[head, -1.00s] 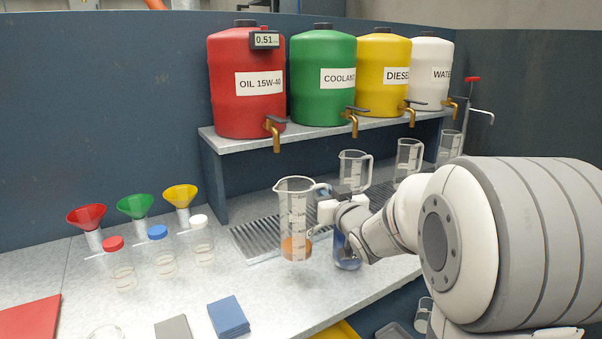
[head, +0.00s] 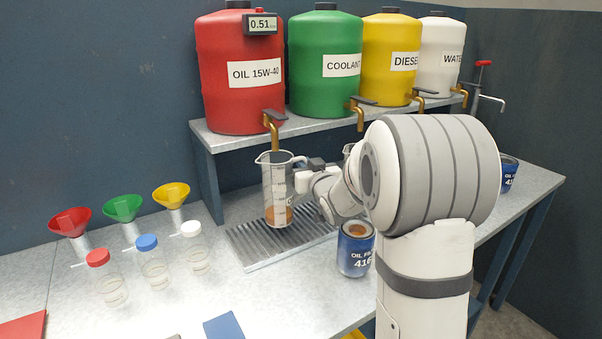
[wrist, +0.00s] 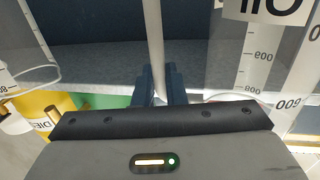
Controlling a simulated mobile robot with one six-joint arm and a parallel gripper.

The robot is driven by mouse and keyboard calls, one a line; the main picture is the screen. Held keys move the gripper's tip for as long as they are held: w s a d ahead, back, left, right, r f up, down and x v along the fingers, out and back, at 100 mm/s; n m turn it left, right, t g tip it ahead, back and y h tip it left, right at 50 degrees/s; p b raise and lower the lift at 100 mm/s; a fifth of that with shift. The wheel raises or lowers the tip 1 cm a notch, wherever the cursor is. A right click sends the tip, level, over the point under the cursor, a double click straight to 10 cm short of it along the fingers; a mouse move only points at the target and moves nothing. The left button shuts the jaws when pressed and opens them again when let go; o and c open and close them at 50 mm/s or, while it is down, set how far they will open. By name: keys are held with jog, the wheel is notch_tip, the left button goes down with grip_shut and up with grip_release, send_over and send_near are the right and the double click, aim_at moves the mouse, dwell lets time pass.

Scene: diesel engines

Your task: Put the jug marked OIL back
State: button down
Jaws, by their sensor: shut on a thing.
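The clear jug (head: 279,193) holds a little brown oil at its bottom. It is upright below the brass tap (head: 273,128) of the red OIL 15W-40 drum (head: 240,100), over the slatted drip grate (head: 250,247). I cannot tell whether its base touches the grate. My gripper (head: 308,170) is at its right side, shut on its handle. In the wrist view, the handle (wrist: 154,45) stands between my two dark fingers (wrist: 160,86). The jug's wall with an upside-down OIL label (wrist: 268,12) and graduations is at right.
Another clear jug (wrist: 25,55) is at left in the wrist view. Funnels (head: 122,210) and capped bottles (head: 153,265) stand left. Green, yellow and white drums line the shelf (head: 225,143).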

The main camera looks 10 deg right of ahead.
notch_tip(320, 180, down, 3)
jog(key=shift+w+f+b, duration=0.1)
jog(key=shift+w+b, duration=0.05)
jog(key=shift+b, duration=0.55)
jog(key=shift+a+f, duration=0.1)
jog(key=shift+f, duration=0.1)
jog(key=c, duration=1.5)
grip_release()
jog(key=shift+f, duration=0.1)
